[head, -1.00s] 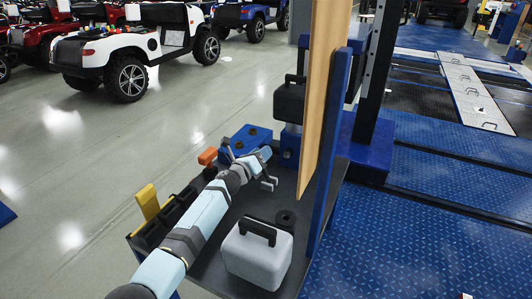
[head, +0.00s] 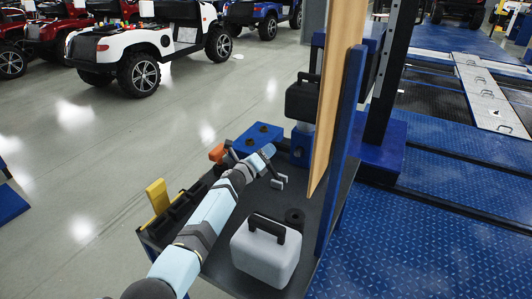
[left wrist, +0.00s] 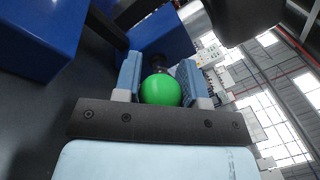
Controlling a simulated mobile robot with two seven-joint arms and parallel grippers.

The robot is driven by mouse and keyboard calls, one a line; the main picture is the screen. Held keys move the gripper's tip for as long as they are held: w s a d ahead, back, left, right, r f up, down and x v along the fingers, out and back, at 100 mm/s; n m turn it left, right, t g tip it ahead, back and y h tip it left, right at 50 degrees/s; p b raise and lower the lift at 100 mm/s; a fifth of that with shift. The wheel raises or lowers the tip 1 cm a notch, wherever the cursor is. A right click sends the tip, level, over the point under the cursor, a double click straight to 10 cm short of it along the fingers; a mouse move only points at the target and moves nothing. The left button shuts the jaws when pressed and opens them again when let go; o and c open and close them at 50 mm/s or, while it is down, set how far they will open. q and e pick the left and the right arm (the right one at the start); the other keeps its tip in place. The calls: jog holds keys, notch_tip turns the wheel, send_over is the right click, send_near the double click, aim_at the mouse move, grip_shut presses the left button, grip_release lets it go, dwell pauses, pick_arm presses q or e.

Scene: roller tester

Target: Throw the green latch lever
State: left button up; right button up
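The green ball knob (left wrist: 161,90) of the latch lever shows in the left wrist view, between the two blue finger pads of my left gripper (left wrist: 161,82). A short dark stem shows behind the knob. The pads lie close on both sides of it, and I cannot tell whether they touch it. The knob is hidden there. My right gripper is not in view.
A grey case with a black handle (head: 266,255) and a black ring (head: 295,217) stand on the bench (head: 222,262). An orange part (head: 217,153), a blue block (head: 258,139) and a yellow handle (head: 157,196) are nearby. A tall wooden panel (head: 338,90) rises right of the gripper.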

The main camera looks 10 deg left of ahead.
pick_arm(q)
jog(key=o, duration=0.4)
jog(key=shift+s, duration=0.1)
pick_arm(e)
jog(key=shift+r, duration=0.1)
pick_arm(q)
jog(key=shift+s+a, duration=0.25)
jog(key=p+v, duration=0.3)
jog(key=v, duration=0.9)
jog(key=shift+s+f+p, duration=0.15)
jog(key=shift+p, duration=0.2)
jog(key=shift+s+a, duration=0.2)
jog(key=shift+s, duration=0.1)
jog(key=shift+f, duration=0.1)
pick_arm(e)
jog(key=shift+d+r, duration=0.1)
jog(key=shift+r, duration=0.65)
pick_arm(q)
jog(key=shift+c, duration=0.4)
